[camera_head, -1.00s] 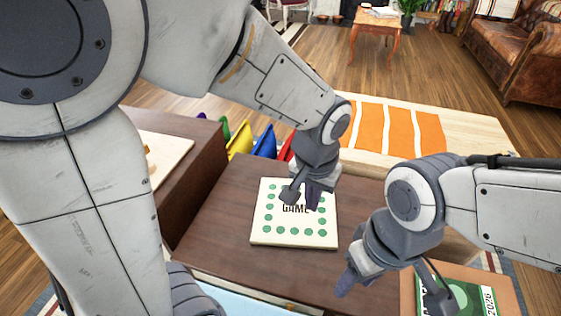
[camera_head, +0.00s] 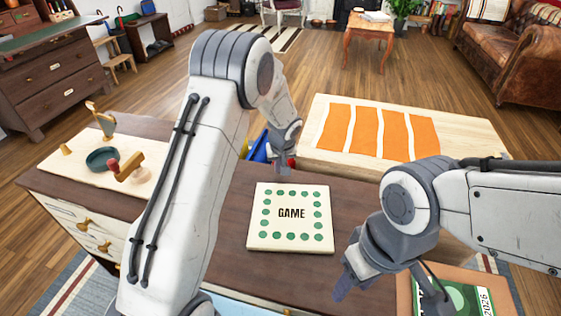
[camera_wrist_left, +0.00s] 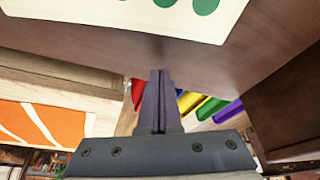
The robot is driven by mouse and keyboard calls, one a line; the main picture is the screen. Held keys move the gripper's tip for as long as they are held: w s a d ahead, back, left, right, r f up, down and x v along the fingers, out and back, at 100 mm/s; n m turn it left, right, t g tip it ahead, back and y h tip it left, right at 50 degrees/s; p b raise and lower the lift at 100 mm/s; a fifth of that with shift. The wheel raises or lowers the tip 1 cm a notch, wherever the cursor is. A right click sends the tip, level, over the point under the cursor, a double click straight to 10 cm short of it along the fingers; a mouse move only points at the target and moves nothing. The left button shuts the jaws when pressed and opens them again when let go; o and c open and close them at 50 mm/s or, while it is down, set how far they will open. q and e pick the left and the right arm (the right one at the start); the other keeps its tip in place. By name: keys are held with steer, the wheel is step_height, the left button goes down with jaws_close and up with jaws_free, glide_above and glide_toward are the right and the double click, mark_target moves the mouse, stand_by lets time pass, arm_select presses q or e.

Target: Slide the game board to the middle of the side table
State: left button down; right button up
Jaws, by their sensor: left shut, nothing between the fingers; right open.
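The game board (camera_head: 290,228), a cream square marked GAME with green dots around its border, lies flat on the dark brown side table (camera_head: 228,268). Part of the board also shows at the top of the left wrist view (camera_wrist_left: 217,22). My left gripper (camera_head: 283,168) is shut and empty beyond the board's far edge, near the table's far edge and apart from the board. Its closed fingers show in the left wrist view (camera_wrist_left: 160,80). My right gripper (camera_head: 341,290) is open and empty, low to the right of the board's near corner.
A pale bench (camera_head: 460,135) with an orange striped cloth stands beyond the table. A cabinet with a pale board (camera_head: 60,170), a teal bowl (camera_head: 102,158) and wooden items stands left. A green box (camera_head: 455,298) lies at lower right.

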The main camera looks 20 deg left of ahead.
mark_target(282, 186)
arm_select(q)
steer(key=shift+x, duration=0.95)
steer(key=s, duration=0.1)
steer(key=s+d+b, duration=0.1)
steer(key=shift+s+d+r, duration=0.2)
steer(key=shift+s+d, duration=0.05)
steer(key=shift+s, duration=0.15)
steer(key=shift+s+d, duration=0.25)
steer(key=shift+s, duration=0.25)
steer(key=shift+s+d+f+b, duration=0.1)
steer(key=shift+s+d+b, duration=0.2)
steer(key=shift+b, duration=0.25)
steer(key=shift+s+d+b, duration=0.2)
steer(key=shift+s+b, duration=0.25)
steer(key=shift+s+d, duration=0.1)
steer(key=shift+s, duration=0.35)
